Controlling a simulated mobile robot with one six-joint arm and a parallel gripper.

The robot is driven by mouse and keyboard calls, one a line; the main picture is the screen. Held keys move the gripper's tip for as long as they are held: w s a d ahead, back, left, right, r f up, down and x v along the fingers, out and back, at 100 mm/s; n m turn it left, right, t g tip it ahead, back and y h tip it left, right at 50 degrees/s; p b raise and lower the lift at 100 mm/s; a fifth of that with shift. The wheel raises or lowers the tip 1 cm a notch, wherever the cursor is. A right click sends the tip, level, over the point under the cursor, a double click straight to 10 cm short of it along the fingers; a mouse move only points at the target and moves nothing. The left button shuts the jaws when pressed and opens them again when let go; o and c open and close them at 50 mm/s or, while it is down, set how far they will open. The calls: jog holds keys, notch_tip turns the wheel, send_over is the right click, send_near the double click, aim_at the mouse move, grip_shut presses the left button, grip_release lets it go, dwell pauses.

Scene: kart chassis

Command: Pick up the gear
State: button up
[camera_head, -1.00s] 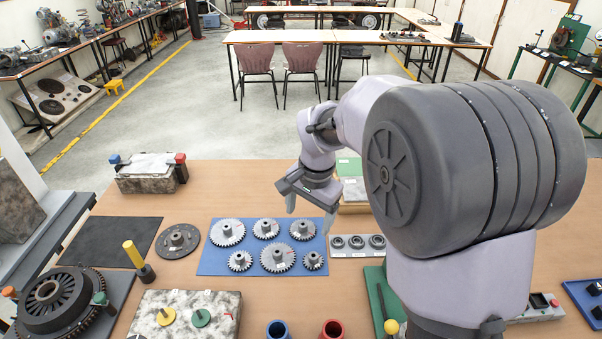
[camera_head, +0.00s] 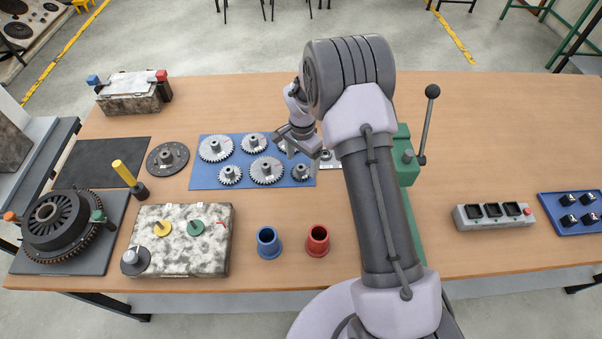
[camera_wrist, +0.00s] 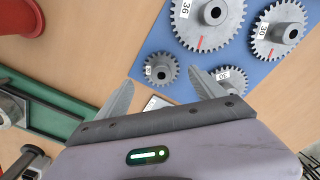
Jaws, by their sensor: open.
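Several grey toothed gears sit on a blue mat (camera_head: 203,181), including a large gear (camera_head: 266,170) at the front middle and a small gear (camera_head: 301,172) at the front right. My gripper (camera_head: 304,151) is over the mat's right end and partly hides the back right gear. In the wrist view the open, empty gripper (camera_wrist: 165,86) has a small gear (camera_wrist: 161,68) between its fingertips in the picture; a gap in height cannot be judged. A gear marked 36 (camera_wrist: 212,16) is beyond it, and one finger partly covers another gear (camera_wrist: 230,78).
A pale plate with small rings (camera_head: 331,163) lies right of the mat, beside a green press-like fixture (camera_head: 408,168). A blue cup (camera_head: 268,242) and a red cup (camera_head: 317,239) stand in front.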

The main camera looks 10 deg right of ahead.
aim_at(301, 167)
jog(key=f, duration=0.1)
jog(key=f+b, duration=0.1)
jog(key=f, duration=0.1)
jog(key=shift+w+a+f, duration=0.1)
jog(key=shift+a+f, duration=0.1)
jog(key=shift+f, duration=0.1)
jog(key=shift+r, duration=0.1)
